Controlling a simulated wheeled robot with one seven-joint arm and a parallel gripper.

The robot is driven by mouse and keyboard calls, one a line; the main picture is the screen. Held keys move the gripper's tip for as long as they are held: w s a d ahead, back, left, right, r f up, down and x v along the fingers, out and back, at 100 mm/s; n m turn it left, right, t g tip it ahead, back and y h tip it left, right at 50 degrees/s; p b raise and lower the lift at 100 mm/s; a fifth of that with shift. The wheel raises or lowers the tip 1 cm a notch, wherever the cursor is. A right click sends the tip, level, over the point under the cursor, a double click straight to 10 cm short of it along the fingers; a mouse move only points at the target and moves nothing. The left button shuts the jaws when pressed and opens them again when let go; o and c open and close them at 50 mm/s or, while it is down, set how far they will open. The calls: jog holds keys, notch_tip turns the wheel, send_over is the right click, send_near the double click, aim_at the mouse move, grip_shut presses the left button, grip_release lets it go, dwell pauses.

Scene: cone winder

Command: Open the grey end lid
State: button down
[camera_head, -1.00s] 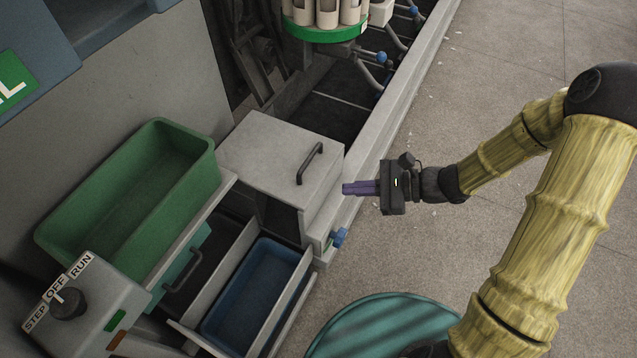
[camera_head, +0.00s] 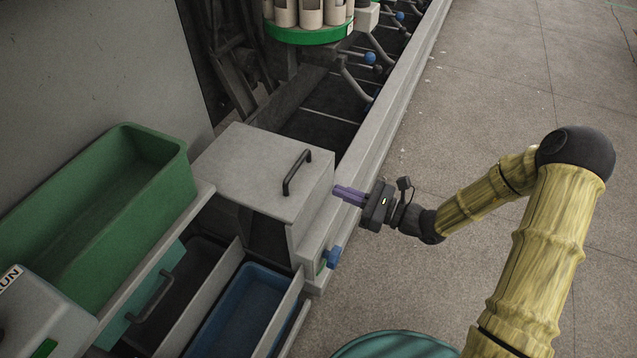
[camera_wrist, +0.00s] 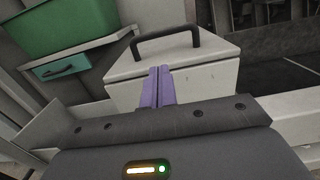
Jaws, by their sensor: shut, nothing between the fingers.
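The grey end lid (camera_head: 247,166) is a flat box-shaped cover with a dark bar handle (camera_head: 297,172) on its top near the right edge. The lid looks shut. My gripper (camera_head: 338,192) has purple fingers that are closed together and empty. It is to the right of the lid, with its fingertips pointing left toward the lid's side and apart from the handle. In the wrist view the lid (camera_wrist: 190,66) is straight ahead of the fingers (camera_wrist: 158,72), and its handle (camera_wrist: 165,40) stands beyond and above the fingertips.
A green bin (camera_head: 110,215) sits on a shelf left of the lid. An open drawer holds a blue bin (camera_head: 243,310) below. A blue knob (camera_head: 332,257) is on the machine's front. A green carousel (camera_head: 312,33) is behind. The floor to the right is clear.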

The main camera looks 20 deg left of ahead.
aim_at(308, 183)
jog(key=a+b, duration=0.1)
jog(key=a, duration=0.1)
jog(key=w+a+b, duration=0.1)
jog(key=a+b, duration=0.1)
jog(key=a, duration=0.1)
jog(key=a+b, duration=0.1)
jog(key=a, duration=0.2)
jog(key=shift+w+a+b, duration=0.2)
jog(key=shift+a+b, duration=0.05)
jog(key=shift+b, duration=0.1)
jog(key=shift+w+a+r, duration=0.1)
jog(key=shift+a+r, duration=0.1)
jog(key=shift+a, duration=0.4)
jog(key=shift+d+r, duration=0.1)
jog(key=shift+r, duration=0.05)
